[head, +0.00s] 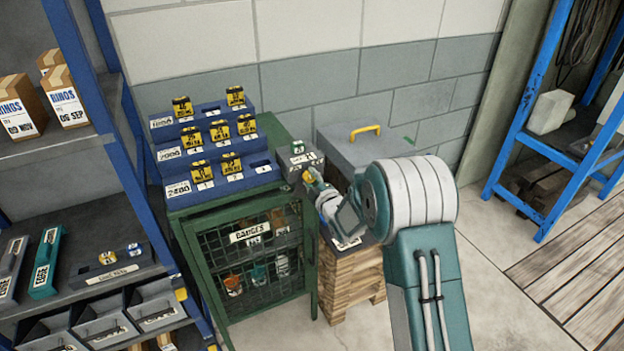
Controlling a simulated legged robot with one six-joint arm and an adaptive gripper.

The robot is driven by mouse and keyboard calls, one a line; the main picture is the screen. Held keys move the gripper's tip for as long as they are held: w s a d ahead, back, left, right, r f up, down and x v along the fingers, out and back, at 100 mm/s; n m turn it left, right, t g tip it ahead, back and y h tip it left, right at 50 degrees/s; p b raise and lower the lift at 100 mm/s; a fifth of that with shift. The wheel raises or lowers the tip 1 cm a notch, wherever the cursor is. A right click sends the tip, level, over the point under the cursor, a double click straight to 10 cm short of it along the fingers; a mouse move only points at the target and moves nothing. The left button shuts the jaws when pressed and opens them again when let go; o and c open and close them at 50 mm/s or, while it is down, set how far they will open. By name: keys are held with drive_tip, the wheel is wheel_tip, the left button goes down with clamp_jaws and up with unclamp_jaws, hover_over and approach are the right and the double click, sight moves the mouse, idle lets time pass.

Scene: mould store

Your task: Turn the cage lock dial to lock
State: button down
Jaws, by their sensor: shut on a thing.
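The green mesh cage (245,262) stands in the middle of the head view, with its door closed and a white label on the front. A small grey box (299,160) sits at the right end of its top, with a small green-and-white piece on it. My gripper (311,180) reaches in from the right, at the front right of that box, and is shut on the cage lock dial. The fingers and my wrist mostly cover the dial, so its pointer and markings cannot be read.
Blue stepped racks (215,150) with yellow-and-black blocks stand on the cage top. A grey case (366,143) with a yellow handle sits behind my arm, near a wooden stack (350,280). Blue shelving (150,180) stands at the left.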

drive_tip(key=n, duration=0.4)
drive_tip(key=shift+a+r+n, duration=0.1)
drive_tip(key=shift+a+n, duration=0.15)
drive_tip(key=shift+n, duration=0.15)
idle(0.4)
drive_tip(key=c, duration=0.5)
unclamp_jaws()
drive_tip(key=shift+c, duration=0.2)
drive_tip(key=shift+o, duration=1.2)
drive_tip(key=shift+w+a, duration=0.15)
drive_tip(key=shift+a+f, duration=0.2)
drive_tip(key=shift+d, duration=0.35)
drive_tip(key=v, duration=1.1)
drive_tip(key=shift+s, duration=0.35)
drive_tip(key=shift+a+f, duration=0.1)
